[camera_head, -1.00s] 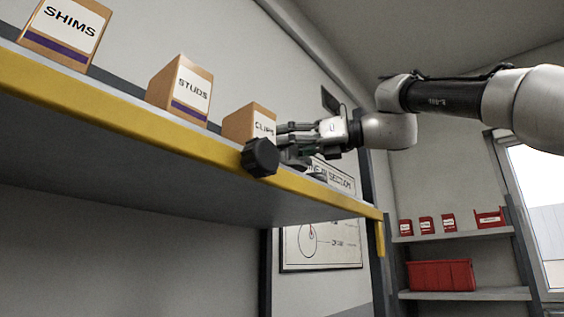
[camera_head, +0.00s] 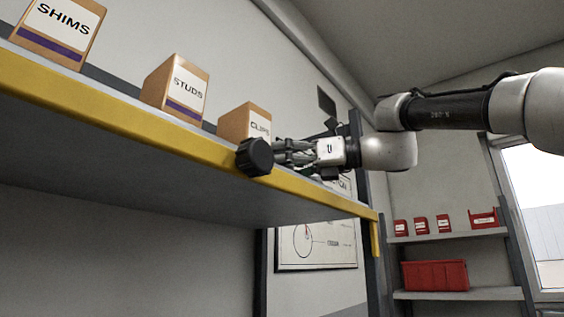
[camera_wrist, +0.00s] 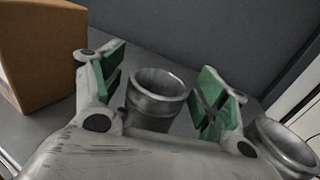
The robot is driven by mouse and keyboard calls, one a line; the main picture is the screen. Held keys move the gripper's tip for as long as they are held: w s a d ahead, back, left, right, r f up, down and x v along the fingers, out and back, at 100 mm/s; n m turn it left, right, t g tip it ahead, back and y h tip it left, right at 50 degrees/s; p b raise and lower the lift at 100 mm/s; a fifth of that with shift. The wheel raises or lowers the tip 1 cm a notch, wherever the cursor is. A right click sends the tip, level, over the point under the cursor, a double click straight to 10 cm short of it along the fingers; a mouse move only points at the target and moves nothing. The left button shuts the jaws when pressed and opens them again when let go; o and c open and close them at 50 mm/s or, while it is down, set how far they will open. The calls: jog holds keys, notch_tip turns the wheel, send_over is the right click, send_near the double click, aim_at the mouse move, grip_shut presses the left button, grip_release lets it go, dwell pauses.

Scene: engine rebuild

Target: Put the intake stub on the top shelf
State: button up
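In the wrist view a grey metal tube with a flared, open rim (camera_wrist: 157,88) stands upright between my gripper's green-padded fingers (camera_wrist: 160,88). It looks like the intake stub. The fingers are spread to either side of it, with small gaps at the rim. In the head view my gripper (camera_head: 278,155) is over the front part of the top shelf (camera_head: 120,112), beside the CLIPS box (camera_head: 243,121). The stub cannot be made out there, and a black knob-like thing (camera_head: 254,157) covers part of the fingertip area.
A second metal ring-shaped part (camera_wrist: 287,143) shows at the wrist view's right edge. A STUDS box (camera_head: 176,86) and a SHIMS box (camera_head: 60,30) stand further left on the shelf. A red bin (camera_head: 435,275) and small red boxes sit on shelving at the right.

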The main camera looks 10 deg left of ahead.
jog(key=shift+d+r, duration=0.1)
jog(key=shift+r, duration=0.05)
jog(key=d, duration=0.4)
jog(key=s+d, duration=0.1)
jog(key=d, duration=0.6)
jog(key=shift+s+d, duration=0.35)
jog(key=shift+s, duration=0.05)
